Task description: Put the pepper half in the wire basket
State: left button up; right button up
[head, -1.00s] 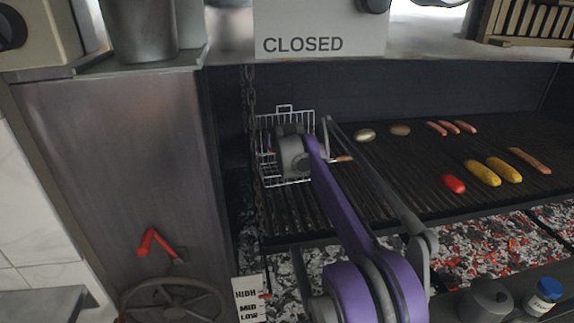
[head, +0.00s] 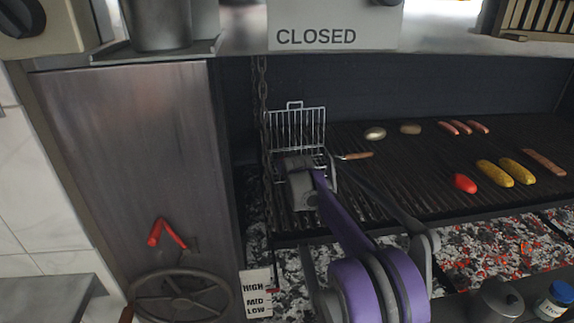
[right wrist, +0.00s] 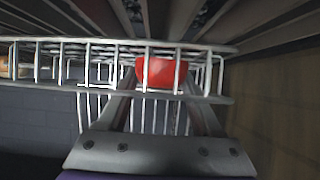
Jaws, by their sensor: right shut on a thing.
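The wire basket (head: 297,128) stands on the left end of the grill, its tall wire back upright. My right gripper (head: 302,188) is at the front of the basket, low over the bars, and hides part of it. In the right wrist view the gripper (right wrist: 160,95) is shut on a red piece (right wrist: 160,72), which looks like the pepper half. Wires of the basket (right wrist: 60,95) cross in front of the piece and the fingers. I cannot tell whether the piece touches the basket floor. The head view hides it. My left gripper is not in view.
A wooden handle (head: 358,155) sticks out right of the basket. Farther right on the grill (head: 400,172) lie a red item (head: 465,183), corn (head: 494,173), sausages (head: 462,127) and potatoes (head: 375,133). A chain (head: 264,130) hangs left of the basket.

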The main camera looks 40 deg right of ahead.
jog(key=shift+f, duration=0.15)
jog(key=o, duration=1.2)
jog(key=shift+s+a+r, duration=0.1)
jog(key=shift+s+r, duration=0.05)
jog(key=shift+r, duration=0.15)
jog(key=v, duration=1.1)
jog(key=shift+s+a+r, duration=0.1)
jog(key=shift+s+r, duration=0.05)
jog(key=shift+s, duration=0.15)
